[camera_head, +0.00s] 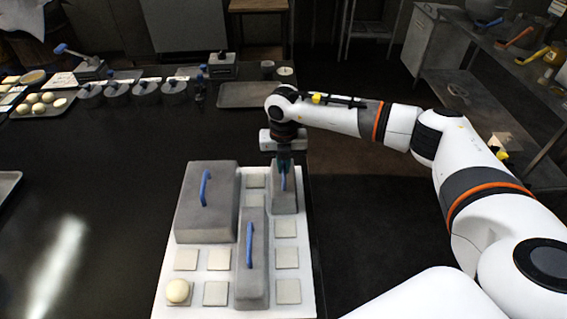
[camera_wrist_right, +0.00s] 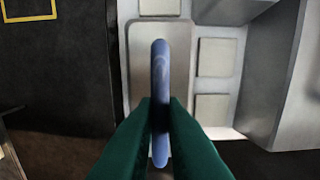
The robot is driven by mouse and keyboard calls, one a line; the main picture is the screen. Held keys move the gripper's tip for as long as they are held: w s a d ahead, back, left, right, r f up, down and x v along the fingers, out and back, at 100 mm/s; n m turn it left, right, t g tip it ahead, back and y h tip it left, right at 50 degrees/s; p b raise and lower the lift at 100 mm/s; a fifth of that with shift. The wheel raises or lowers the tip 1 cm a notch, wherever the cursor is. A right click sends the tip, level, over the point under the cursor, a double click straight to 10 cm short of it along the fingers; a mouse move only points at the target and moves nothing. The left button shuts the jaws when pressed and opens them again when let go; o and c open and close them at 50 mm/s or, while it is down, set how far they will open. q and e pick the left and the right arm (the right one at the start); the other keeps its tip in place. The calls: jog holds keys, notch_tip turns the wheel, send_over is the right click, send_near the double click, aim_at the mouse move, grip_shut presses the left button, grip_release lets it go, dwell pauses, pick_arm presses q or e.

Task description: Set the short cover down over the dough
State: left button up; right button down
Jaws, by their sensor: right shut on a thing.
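The short cover (camera_head: 284,198) is a small grey box-shaped lid with a blue handle, at the back right of the white board (camera_head: 207,307). My right gripper (camera_head: 284,174) is above it, shut on the handle. In the right wrist view the green fingers (camera_wrist_right: 161,122) sit on both sides of the blue handle (camera_wrist_right: 160,62). I cannot tell whether the cover touches the board or hangs just above it. One pale dough ball (camera_head: 178,291) shows at the board's front left; anything under the covers is hidden. My left gripper is not in view.
A large grey cover (camera_head: 190,222) stands back left on the board, and a long narrow cover (camera_head: 252,280) stands in the middle, close to the short cover. Several bare square tiles (camera_head: 287,257) lie around them. An empty tray (camera_head: 245,95) and small pots are behind.

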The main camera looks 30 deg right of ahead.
jog(key=shift+f, duration=0.15)
jog(key=c, duration=1.4)
grip_release()
notch_tip(320, 180, up, 12)
jog(key=b, duration=0.2)
jog(key=shift+s, duration=0.1)
